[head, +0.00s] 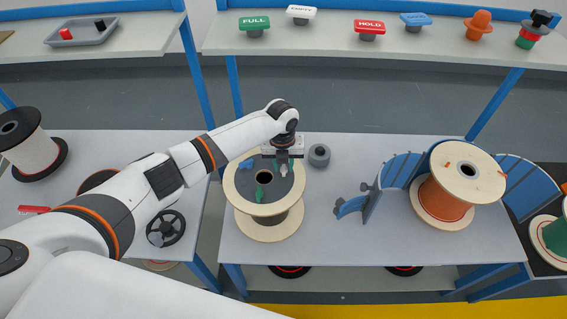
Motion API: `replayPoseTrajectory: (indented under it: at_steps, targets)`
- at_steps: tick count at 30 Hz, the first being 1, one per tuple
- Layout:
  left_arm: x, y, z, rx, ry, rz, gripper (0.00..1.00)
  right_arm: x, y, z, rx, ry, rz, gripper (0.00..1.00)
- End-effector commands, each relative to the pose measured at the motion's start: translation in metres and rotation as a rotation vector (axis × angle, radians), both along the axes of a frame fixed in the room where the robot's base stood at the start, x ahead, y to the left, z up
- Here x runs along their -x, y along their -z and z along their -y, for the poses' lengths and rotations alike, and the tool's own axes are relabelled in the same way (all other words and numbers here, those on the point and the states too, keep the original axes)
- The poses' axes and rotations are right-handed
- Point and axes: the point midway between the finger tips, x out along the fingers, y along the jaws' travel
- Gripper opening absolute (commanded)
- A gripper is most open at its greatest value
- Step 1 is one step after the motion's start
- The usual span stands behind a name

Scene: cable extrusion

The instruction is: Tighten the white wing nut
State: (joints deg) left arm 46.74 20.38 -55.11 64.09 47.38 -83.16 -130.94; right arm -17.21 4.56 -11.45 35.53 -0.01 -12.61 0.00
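My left gripper (283,167) points down over the dark round top of a wooden-flanged spool (240,206) on the middle table. Its fingertips are close to the top, right of centre. A small pale piece shows at the fingertips; it may be the white wing nut, but the fingers cover it and I cannot tell whether they are shut on it. A blue wing nut (246,164) is on the left of the same top, and a green one (260,194) is at the front. My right gripper is not in view.
A grey ring (319,155) stands right of the spool. Farther right are a blue curved fixture (350,206) and an orange spool (443,201). A black handwheel (165,228) lies on the left table. Signs, including a red HOLD sign (369,27), stand on the back shelf.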

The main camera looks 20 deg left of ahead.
Motion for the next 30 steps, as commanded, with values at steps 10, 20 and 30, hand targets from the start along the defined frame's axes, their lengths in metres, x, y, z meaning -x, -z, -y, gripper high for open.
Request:
replayPoseTrajectory:
  at_steps: [10,20,30]
  targets:
    - [0.000,-0.024,-0.001,0.000,0.001,0.003,0.31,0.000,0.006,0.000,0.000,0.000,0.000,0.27]
    - [0.002,-0.092,-0.002,0.000,0.000,0.004,0.31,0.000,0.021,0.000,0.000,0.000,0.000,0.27]
    - [0.004,-0.120,-0.002,0.000,0.000,0.000,0.31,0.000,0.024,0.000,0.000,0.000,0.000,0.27]
